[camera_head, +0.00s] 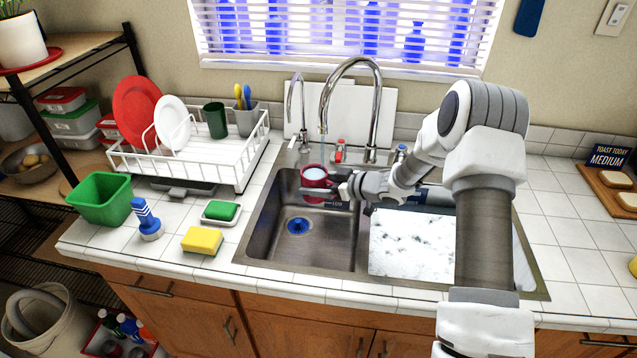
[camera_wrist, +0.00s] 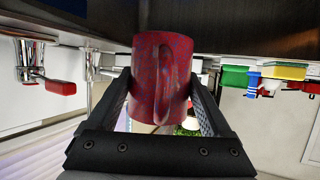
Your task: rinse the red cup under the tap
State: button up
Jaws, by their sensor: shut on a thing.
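The red cup (camera_head: 309,183) is upright over the back right part of the left sink basin (camera_head: 262,262), below the spout of the tall chrome tap (camera_head: 378,95). A thin pale streak shows between spout and cup, and the cup's inside looks pale blue. My gripper (camera_head: 325,191) reaches in from the right and is shut on the cup. In the wrist view the cup (camera_wrist: 150,85) sits between both fingers, its handle facing the camera. Its outside shows dark mottled patches.
A dish rack (camera_head: 240,165) with plates, a yellow sponge (camera_head: 202,240), a blue brush (camera_head: 147,220) and a green bin (camera_head: 102,200) stand left. The left basin is otherwise empty around its blue drain (camera_head: 298,226).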

jog(key=s+a+r, duration=0.1)
jog(key=s, duration=0.6)
jog(key=shift+s+a+r, duration=0.2)
jog(key=shift+a+r, duration=0.05)
jog(key=shift+r, duration=0.05)
dwell(0.4)
